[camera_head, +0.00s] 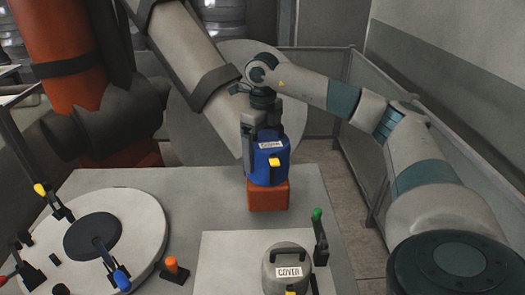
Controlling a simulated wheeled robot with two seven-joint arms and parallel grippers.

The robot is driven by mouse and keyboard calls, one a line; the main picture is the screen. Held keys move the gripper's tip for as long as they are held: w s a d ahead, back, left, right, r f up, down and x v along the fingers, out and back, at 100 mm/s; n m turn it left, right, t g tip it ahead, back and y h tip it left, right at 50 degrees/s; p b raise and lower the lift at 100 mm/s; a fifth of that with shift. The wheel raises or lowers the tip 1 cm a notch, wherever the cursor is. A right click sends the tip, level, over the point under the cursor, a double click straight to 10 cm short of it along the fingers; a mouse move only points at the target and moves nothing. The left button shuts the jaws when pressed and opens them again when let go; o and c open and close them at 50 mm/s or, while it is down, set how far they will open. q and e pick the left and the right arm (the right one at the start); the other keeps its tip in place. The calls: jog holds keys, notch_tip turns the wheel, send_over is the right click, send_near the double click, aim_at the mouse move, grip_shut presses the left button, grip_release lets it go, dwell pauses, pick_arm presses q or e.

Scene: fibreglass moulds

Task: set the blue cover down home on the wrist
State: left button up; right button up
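The blue cover (267,163), with a white label and a yellow tab on its front, stands upright in the middle of the head view. Directly below it is an orange-red block (268,196) at the table's far side, probably the wrist. I cannot tell whether the cover is fully seated on it. My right gripper (262,120) points down, its grey fingers at the top of the blue cover, and appears shut on it. The fingers hide part of the cover's top. My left gripper is not in view.
A grey cover (287,272) with a handle stands at the front, beside a green-tipped lever clamp (319,235). A round white mould (140,222) with several clamps is left, near an orange-topped peg (172,266). A large orange-and-white robot (180,55) stands behind the table (205,190).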

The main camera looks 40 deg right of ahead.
aim_at(262, 137)
jog(key=shift+s+a+f, duration=0.1)
jog(key=shift+s+f, duration=0.05)
jog(key=shift+f, duration=0.3)
jog(key=o, duration=0.9)
jog(key=shift+r, duration=0.1)
notch_tip(262, 137, up, 6)
jog(key=shift+f+b, duration=0.2)
jog(key=shift+b, duration=0.8)
notch_tip(262, 137, up, 12)
jog(key=p, duration=0.2)
jog(key=shift+r, duration=0.1)
